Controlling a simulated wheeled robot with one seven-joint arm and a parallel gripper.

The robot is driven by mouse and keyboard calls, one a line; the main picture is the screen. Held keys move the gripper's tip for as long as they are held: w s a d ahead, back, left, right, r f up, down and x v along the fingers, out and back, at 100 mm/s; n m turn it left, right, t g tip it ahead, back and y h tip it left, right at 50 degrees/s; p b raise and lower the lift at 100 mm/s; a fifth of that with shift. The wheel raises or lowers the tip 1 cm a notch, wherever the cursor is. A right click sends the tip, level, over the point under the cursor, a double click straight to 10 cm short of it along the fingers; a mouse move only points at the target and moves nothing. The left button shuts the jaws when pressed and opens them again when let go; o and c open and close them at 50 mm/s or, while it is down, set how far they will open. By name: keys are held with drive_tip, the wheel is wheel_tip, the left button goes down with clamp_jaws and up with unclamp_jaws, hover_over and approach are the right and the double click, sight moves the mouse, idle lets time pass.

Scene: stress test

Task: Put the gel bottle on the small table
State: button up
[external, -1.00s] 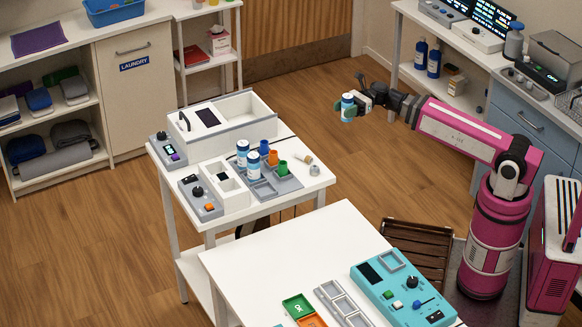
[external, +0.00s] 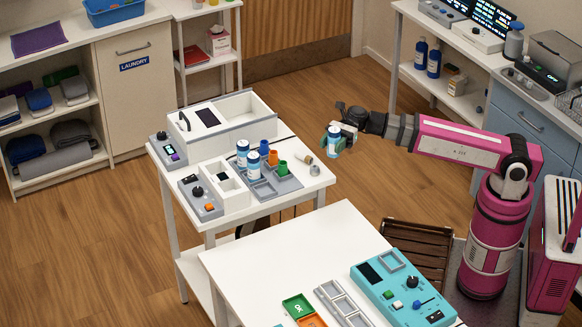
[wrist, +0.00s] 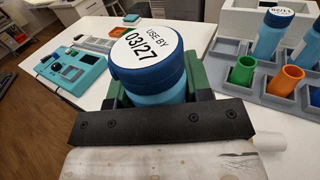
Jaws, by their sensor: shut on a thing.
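My gripper (external: 338,144) is shut on a light-blue bottle with a dark blue cap (external: 333,134), which I take as the gel bottle. It hangs upright in the air, just right of the white cart's right edge. In the wrist view the bottle (wrist: 150,75) sits between green finger pads, its lid reading "USE BY 03/27"; its lower part is hidden. A white table (external: 260,252) stands at the front; a white cart (external: 312,181) stands behind it. I cannot tell which is the small table.
On the cart, two similar bottles (external: 253,165), orange and green cups and a grey tray (external: 265,190) stand near its right side. A teal control panel (external: 403,287) and small trays occupy the front table's near side; its far left part is clear.

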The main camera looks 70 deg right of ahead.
drive_tip(key=s+a+n+g, duration=0.2)
drive_tip(key=s+a+g, duration=0.2)
drive_tip(key=s+a, duration=0.55)
drive_tip(key=s+a+n+g, duration=0.3)
drive_tip(key=s+a, duration=0.2)
drive_tip(key=a, duration=1)
drive_tip(key=s+a+n+g, duration=0.2)
drive_tip(key=s+a+g, duration=0.35)
drive_tip(key=a, duration=0.75)
drive_tip(key=shift+t, duration=0.95)
drive_tip(key=w+f, duration=0.3)
drive_tip(key=f, duration=0.1)
drive_tip(key=w+d+f, duration=0.1)
drive_tip(key=w+f, duration=0.2)
drive_tip(key=f, duration=0.1)
drive_tip(key=w+d+f, duration=0.1)
drive_tip(key=w+f, duration=0.3)
drive_tip(key=shift+d, duration=0.15)
drive_tip(key=shift+f, duration=2.05)
drive_tip(key=o, duration=0.7)
drive_tip(key=shift+f, duration=0.1)
